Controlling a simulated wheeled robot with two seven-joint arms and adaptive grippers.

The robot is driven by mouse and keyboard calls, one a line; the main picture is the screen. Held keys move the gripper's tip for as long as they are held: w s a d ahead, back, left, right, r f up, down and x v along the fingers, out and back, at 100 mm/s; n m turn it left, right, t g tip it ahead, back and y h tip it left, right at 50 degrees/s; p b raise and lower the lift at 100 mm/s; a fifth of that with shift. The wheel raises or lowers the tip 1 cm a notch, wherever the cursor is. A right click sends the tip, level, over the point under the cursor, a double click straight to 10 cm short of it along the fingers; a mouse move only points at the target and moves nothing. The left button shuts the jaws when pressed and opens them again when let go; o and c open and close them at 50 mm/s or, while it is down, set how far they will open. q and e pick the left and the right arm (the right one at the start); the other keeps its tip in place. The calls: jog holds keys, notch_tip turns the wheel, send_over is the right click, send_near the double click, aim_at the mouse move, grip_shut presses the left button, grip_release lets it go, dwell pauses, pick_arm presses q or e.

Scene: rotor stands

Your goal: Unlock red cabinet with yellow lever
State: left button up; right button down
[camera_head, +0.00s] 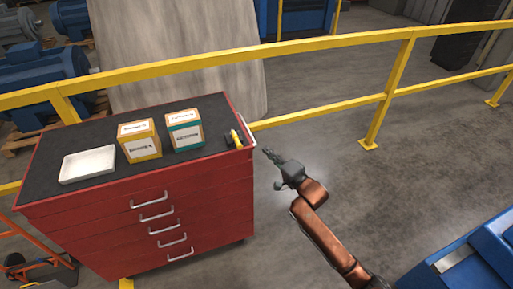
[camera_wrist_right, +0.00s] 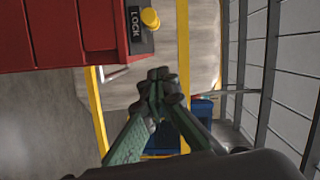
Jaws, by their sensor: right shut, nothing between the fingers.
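The red cabinet (camera_head: 150,215) stands at the left in the head view, with several drawers and silver handles, all closed. Its red side also shows in the right wrist view (camera_wrist_right: 60,35). The yellow lever (camera_head: 236,138) is at the right end of the cabinet's dark top. In the right wrist view the yellow lever (camera_wrist_right: 150,18) sits beside a black plate reading LOCK (camera_wrist_right: 136,22). My right gripper (camera_head: 267,153) is shut and empty, just right of the cabinet, apart from the lever. Its fingers (camera_wrist_right: 160,75) meet in the wrist view. My left gripper is not in view.
A white tray (camera_head: 88,164), a yellow box (camera_head: 139,141) and a green box (camera_head: 185,130) stand on the cabinet top. A yellow railing (camera_head: 330,42) runs behind. Blue equipment (camera_head: 475,258) is at the lower right. Floor right of the cabinet is clear.

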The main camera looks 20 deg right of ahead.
aim_at(236, 139)
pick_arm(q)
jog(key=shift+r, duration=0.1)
pick_arm(e)
jog(key=shift+w+a+f, duration=0.25)
jog(key=shift+w+a, duration=0.85)
jog(key=shift+w, duration=0.4)
jog(key=shift+w+a+f, duration=0.2)
jog(key=shift+w+a, duration=0.85)
jog(key=shift+w, duration=0.4)
jog(key=shift+w+a+f, duration=0.25)
jog(key=shift+w+a, duration=0.85)
jog(key=shift+w, duration=0.4)
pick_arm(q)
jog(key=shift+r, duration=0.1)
